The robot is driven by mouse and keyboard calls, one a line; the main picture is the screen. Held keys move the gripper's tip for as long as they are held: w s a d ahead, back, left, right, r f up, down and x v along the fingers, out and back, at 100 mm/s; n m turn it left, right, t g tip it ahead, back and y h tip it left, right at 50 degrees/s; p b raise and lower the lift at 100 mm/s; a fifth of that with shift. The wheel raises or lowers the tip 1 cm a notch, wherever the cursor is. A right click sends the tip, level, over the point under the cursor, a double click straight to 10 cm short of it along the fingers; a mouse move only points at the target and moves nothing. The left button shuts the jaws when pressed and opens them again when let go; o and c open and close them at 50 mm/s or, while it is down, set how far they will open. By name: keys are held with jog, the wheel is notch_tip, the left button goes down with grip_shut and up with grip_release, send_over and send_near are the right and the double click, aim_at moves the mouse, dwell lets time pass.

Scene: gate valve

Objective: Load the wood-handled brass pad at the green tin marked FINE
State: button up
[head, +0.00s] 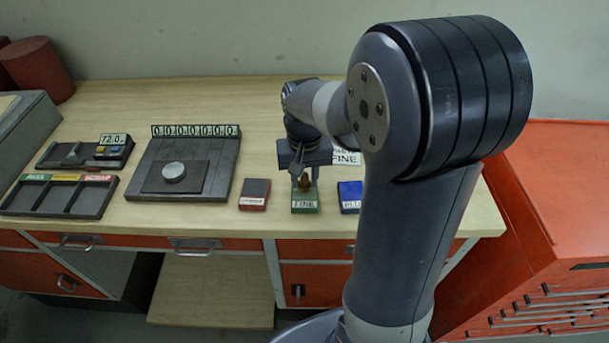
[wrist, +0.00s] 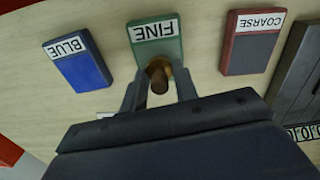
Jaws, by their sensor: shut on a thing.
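The green tin (head: 305,201) marked FINE sits near the front edge of the bench in the head view. It also shows upside down in the wrist view (wrist: 155,42). The wood-handled brass pad (head: 304,183) is at the green tin, its brown handle (wrist: 158,82) upright between my fingers. My gripper (head: 303,178) is shut on the handle; it also shows in the wrist view (wrist: 158,90). The pad's underside is hidden, so I cannot tell whether it touches the tin's surface.
A dark red tin (head: 254,194) marked COARSE stands left of the green tin, and a blue tin (head: 350,196) right of it. A dark plate (head: 185,165) with a round metal piece (head: 174,172), a display unit (head: 85,152) and a compartment tray (head: 58,197) stand further left.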

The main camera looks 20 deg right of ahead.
aim_at(305, 174)
jog(key=shift+f+b, duration=0.35)
jog(key=shift+f, duration=0.25)
dwell(1.6)
jog(key=shift+r, duration=0.1)
notch_tip(305, 174, up, 7)
jog(key=p, duration=0.6)
dwell(0.8)
